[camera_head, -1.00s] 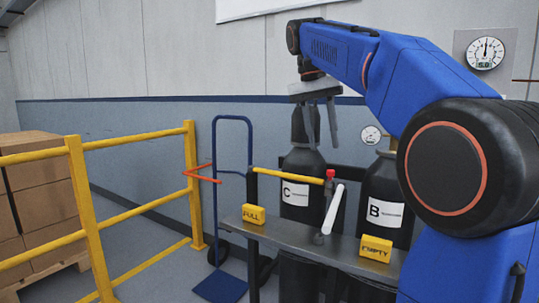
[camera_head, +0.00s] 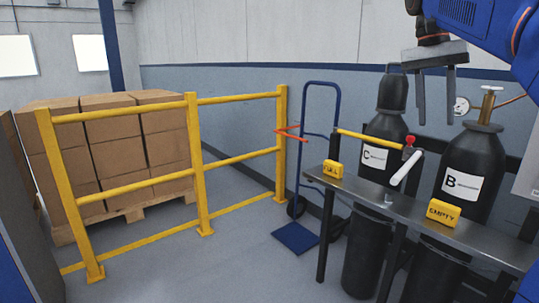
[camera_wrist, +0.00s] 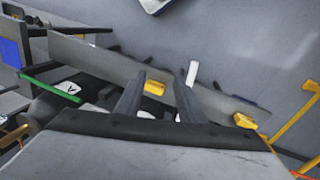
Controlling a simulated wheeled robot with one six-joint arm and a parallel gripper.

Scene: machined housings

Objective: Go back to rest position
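My gripper (camera_head: 435,121) hangs in the air at the upper right of the head view, fingers pointing down. Its two fingers are apart with nothing between them; they also show apart in the wrist view (camera_wrist: 157,103). Behind and below it stand the black gas cylinder C (camera_head: 393,131) on the left and cylinder B (camera_head: 484,150) on the right. My blue arm leaves the picture at the top right.
A grey rail shelf (camera_head: 390,203) carries yellow FULL (camera_head: 333,169) and EMPTY (camera_head: 443,212) blocks. A yellow bar (camera_head: 370,139) and white handle (camera_head: 406,170) stand above it. A blue hand truck (camera_head: 294,236), yellow guardrail (camera_head: 196,165) and boxes (camera_head: 148,130) are left. Floor in front is clear.

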